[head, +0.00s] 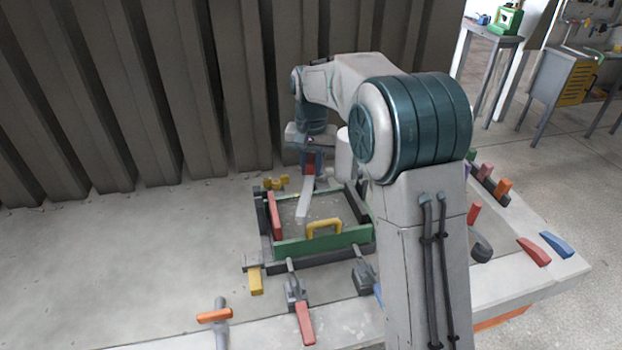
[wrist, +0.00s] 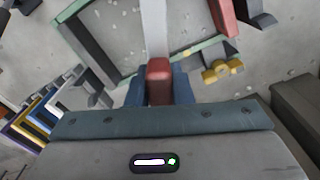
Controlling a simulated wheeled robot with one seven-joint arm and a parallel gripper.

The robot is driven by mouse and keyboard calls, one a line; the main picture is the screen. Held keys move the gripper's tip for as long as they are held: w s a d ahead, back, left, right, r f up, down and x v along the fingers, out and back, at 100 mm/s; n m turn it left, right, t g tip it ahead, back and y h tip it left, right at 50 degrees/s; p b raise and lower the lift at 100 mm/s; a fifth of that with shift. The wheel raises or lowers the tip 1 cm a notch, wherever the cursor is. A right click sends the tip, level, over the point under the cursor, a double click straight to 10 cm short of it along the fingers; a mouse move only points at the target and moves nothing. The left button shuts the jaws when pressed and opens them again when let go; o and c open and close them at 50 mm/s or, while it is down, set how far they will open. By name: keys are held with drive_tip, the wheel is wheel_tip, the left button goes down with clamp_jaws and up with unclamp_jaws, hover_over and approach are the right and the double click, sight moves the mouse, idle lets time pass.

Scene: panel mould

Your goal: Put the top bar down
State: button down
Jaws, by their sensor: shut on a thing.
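My gripper (head: 309,164) is over the back of the panel mould (head: 290,247), shut on the red grip (head: 310,170) of a pale bar, taken as the top bar (head: 303,204). In the wrist view the red grip (wrist: 159,80) sits between the blue fingers (wrist: 158,90), and the pale bar (wrist: 153,30) runs away from it over the mould. The mould has a dark frame, green edges and a grey floor. I cannot tell whether the bar touches the frame. The arm hides the mould's right rear corner.
A yellow handle (head: 323,226) stands at the green front side. A red bar (head: 274,215) lies along the left side; a yellow piece (head: 277,182) is behind it. The table left is clear; a ribbed wall stands behind.

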sight(311, 179)
drive_tip(key=shift+s+f+p, duration=0.1)
drive_tip(key=shift+f+p, duration=0.2)
drive_tip(key=shift+f, duration=1.75)
drive_tip(key=shift+f, duration=0.2)
drive_tip(key=c, duration=1.3)
unclamp_jaws()
drive_tip(key=shift+r, duration=0.15)
